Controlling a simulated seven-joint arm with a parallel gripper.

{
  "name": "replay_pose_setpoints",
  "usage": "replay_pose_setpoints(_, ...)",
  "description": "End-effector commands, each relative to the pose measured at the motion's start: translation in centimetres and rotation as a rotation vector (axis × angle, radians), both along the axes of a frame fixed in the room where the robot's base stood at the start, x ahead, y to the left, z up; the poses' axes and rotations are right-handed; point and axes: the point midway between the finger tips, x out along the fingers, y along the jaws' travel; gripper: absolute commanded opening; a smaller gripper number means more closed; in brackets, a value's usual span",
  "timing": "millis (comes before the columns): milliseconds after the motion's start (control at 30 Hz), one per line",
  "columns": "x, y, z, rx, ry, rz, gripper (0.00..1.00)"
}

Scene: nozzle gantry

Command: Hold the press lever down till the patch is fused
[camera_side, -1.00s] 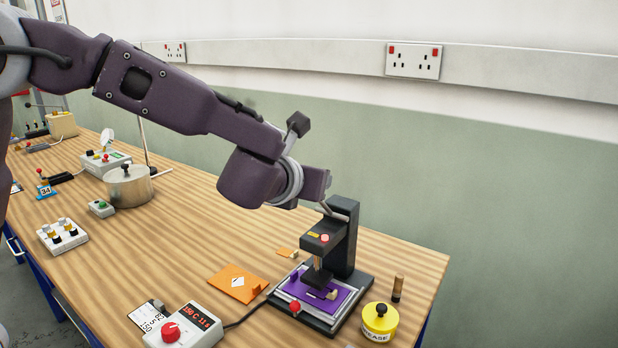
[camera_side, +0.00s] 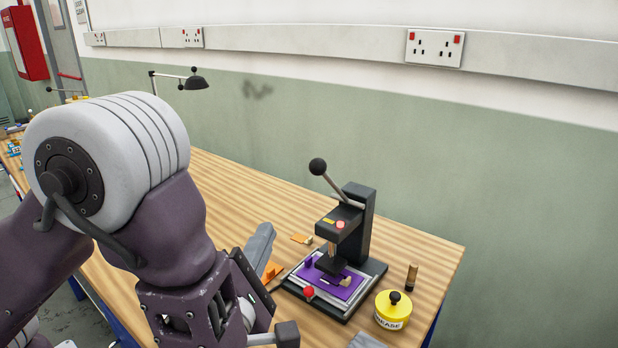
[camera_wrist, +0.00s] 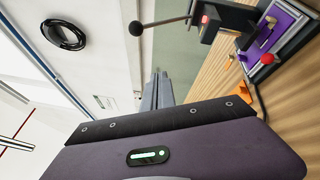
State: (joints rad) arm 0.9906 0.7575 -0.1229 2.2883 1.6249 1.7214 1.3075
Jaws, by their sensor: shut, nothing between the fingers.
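The black press (camera_side: 358,232) stands on the bench with its lever (camera_side: 329,182) raised, tilted up to the left and ending in a black ball knob. The knob also shows in the wrist view (camera_wrist: 136,28). A red lamp (camera_side: 340,224) glows on the press head. Purple cloth (camera_side: 345,291) lies on the press bed under the dark platen (camera_side: 330,265); I cannot tell if they touch. A small tan piece (camera_side: 345,281) lies on the cloth. My gripper (camera_side: 266,231) is shut and empty, left of the press and apart from the lever; its fingers show in the wrist view (camera_wrist: 158,73).
A yellow grease pot (camera_side: 392,309) and a brown cylinder (camera_side: 411,276) stand right of the press. A red ball knob (camera_side: 308,292) is at the bed's front. A desk lamp (camera_side: 190,84) stands behind.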

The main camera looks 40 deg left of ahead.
Motion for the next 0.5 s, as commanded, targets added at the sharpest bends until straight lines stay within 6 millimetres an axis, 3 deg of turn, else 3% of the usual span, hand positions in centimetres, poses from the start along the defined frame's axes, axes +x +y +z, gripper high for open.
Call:
replay_pose_setpoints(100,-2.5,-2.6,1.1,0.29,-0.074,-0.15,0.0)
replay_pose_setpoints(200,-3.0,-3.6,1.8,0.364,-0.11,-0.197,0.0)
replay_pose_setpoints(367,-0.8,-3.0,2.7,0.363,-0.117,-0.193,0.0)
replay_pose_setpoints(500,2.2,-2.4,3.6,0.358,-0.114,-0.19,0.0)
